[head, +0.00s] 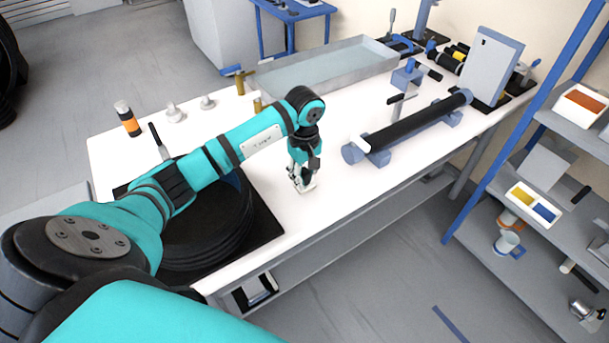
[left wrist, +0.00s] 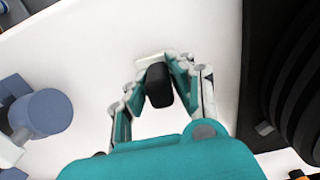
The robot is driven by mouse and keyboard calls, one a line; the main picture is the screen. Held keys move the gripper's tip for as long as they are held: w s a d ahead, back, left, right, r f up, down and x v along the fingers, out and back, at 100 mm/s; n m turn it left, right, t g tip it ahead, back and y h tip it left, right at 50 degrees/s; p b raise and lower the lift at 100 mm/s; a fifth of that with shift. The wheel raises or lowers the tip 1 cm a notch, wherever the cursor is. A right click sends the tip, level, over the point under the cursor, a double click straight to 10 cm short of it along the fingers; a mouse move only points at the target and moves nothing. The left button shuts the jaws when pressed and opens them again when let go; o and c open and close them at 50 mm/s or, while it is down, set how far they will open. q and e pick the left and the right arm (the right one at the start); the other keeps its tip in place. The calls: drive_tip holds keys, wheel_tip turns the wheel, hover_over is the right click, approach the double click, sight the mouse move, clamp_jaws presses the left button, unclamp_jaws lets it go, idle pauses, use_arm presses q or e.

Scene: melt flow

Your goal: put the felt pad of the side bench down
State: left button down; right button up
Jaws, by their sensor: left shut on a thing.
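My left gripper (head: 303,178) is over the white bench top, between the black coil and the dark tube. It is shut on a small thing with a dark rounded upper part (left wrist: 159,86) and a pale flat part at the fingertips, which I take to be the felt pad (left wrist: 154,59). In the head view, only a pale bit of it shows below the fingers. The pad is at or just above the bench top (head: 352,211); I cannot tell whether it touches. My right gripper is not in view.
A black coil (head: 215,225) lies close on the left, on a dark mat. A dark tube (head: 415,124) rests on blue supports to the right. The bench top around the gripper is bare.

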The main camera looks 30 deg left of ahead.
sight(304, 169)
use_arm(q)
drive_tip(key=shift+f, duration=0.65)
drive_tip(key=shift+f, duration=0.25)
drive_tip(key=c, duration=1.1)
unclamp_jaws()
drive_tip(key=shift+r, duration=0.1)
drive_tip(key=shift+c, duration=0.2)
drive_tip(key=shift+r, duration=0.15)
wheel_tip(304, 169, up, 12)
drive_tip(key=shift+r+b, duration=0.1)
drive_tip(key=shift+b, duration=1.15)
